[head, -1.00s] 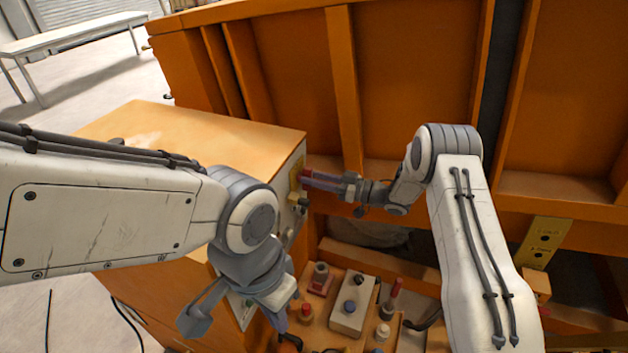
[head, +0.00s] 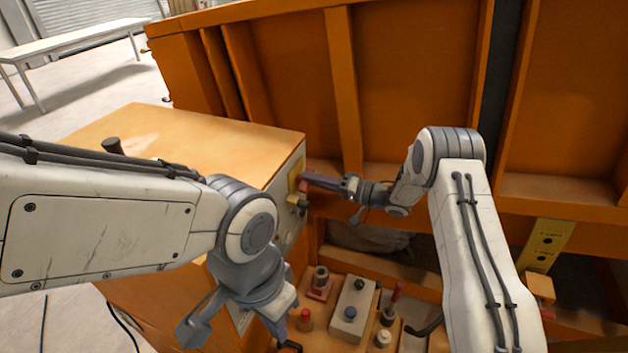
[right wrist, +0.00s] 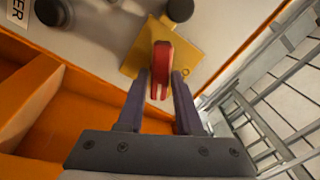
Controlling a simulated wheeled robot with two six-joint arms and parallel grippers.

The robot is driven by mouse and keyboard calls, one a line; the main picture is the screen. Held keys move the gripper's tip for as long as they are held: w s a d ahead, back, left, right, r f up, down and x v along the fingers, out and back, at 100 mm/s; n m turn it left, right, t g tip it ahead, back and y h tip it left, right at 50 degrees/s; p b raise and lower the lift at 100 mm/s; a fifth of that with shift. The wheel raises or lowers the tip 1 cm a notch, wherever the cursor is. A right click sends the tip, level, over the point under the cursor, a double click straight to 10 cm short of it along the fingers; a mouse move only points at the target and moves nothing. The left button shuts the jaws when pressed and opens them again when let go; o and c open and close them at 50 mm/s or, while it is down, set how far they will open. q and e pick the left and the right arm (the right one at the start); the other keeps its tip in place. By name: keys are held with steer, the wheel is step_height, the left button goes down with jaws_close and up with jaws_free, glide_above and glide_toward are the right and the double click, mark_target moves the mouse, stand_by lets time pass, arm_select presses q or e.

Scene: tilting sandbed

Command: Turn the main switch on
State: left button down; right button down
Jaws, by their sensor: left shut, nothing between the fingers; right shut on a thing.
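The main switch is a red handle (right wrist: 161,66) on a yellow plate (right wrist: 186,40), mounted on the cabinet's side panel. In the head view the yellow plate (head: 294,177) and a bit of the red handle (head: 303,186) show at the panel's far edge. My right gripper (head: 312,181) reaches the handle from the right and is shut on it. In the right wrist view its two fingers (right wrist: 161,82) lie on either side of the handle.
The orange cabinet (head: 190,132) stands at left, with dark knobs (right wrist: 52,12) beside the switch plate. The orange sandbed wall (head: 415,90) rises behind. A white table (head: 80,38) stands far left.

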steer(key=m, duration=0.5)
steer(key=shift+w+d+f+m+p, duration=0.1)
steer(key=shift+f+m+p, duration=0.05)
steer(key=shift+m+p, duration=0.15)
stand_by(0.4)
steer(key=c, duration=0.7)
jaws_free()
steer(key=b+v, duration=0.4)
steer(key=v, duration=0.6)
steer(key=shift+d, duration=0.15)
